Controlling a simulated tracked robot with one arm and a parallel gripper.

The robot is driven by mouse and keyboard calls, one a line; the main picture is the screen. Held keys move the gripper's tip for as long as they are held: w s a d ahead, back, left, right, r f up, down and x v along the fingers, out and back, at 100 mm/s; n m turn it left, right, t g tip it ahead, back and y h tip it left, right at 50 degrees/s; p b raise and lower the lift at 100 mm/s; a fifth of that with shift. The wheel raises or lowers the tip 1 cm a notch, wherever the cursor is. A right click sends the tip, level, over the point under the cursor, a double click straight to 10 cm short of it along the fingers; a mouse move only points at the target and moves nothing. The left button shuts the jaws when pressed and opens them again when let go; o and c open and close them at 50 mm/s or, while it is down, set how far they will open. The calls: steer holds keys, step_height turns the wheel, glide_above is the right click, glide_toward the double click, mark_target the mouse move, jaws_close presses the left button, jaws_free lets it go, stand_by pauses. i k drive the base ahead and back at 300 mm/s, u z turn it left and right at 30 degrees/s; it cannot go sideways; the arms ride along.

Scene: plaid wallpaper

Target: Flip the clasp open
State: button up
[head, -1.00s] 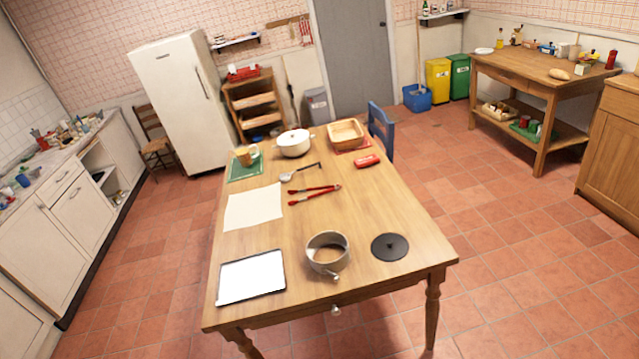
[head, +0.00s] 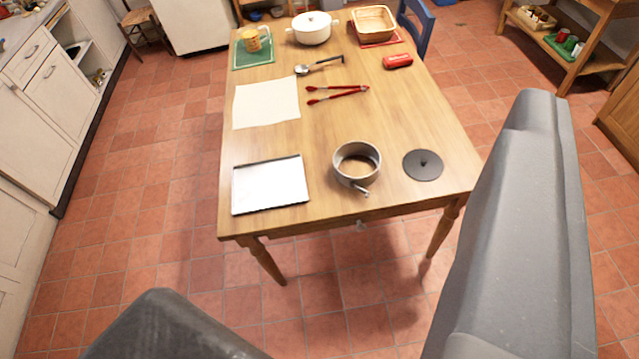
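A round grey metal pan ring (head: 342,168) stands upright near the front edge of the wooden table (head: 420,120). Wood-coloured surface shows inside it. A small metal clasp (head: 362,190) sticks out from its near side, toward me; at this size I cannot tell whether it is open or shut. My gripper (head: 348,215) is open and empty. Its two grey fingers stand wide apart in the foreground, one low at the left and one tall at the right. The pan is beyond them and apart from both.
A dark disc with a knob (head: 423,166) lies right of the pan, and a baking tray (head: 270,185) lies left. Behind are white paper (head: 265,103), red tongs (head: 337,93), a ladle (head: 318,66), a red case (head: 398,61) and a white pot (head: 311,28). The floor before the table is clear.

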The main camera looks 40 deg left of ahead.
mark_target(367, 194)
steer(key=u, duration=0.15)
steer(key=i, duration=1)
steer(key=z, duration=0.05)
